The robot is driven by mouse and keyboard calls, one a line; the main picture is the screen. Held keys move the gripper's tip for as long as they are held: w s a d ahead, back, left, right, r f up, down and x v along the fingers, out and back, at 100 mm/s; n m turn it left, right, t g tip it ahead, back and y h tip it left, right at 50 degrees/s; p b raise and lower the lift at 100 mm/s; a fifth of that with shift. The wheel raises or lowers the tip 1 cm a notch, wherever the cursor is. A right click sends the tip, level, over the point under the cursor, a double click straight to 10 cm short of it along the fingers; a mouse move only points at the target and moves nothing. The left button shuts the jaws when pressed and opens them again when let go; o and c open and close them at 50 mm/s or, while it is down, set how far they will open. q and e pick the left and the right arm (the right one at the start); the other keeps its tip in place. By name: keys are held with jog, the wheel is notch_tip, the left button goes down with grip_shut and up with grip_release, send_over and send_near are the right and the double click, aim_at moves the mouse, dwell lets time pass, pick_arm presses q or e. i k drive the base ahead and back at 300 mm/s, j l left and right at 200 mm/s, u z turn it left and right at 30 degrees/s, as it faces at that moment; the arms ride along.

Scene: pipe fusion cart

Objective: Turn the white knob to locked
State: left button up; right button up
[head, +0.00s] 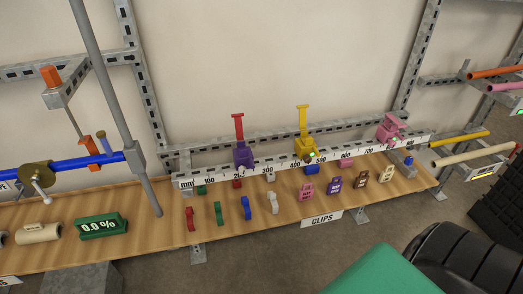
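A small pale, whitish-grey knob or lever (41,188) sits at the far left of the head view. It hangs in front of and just below a dark brass-coloured round fitting (37,175) on a blue pipe (85,163). It is the closest match to a white knob, but I cannot tell for sure that it is the one. It is too small to read whether it is locked. Neither of my grippers is in view, and nothing touches the knob.
A wooden shelf (160,220) runs below with coloured clips and a green "0.0 %" display (102,226). A grey upright pole (115,100) stands right of the knob. A white ruler rail (215,178) carries purple, yellow and pink clamps. A green surface (378,272) lies at the bottom right.

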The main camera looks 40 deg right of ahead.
aim_at(243, 171)
jog(key=z, duration=0.95)
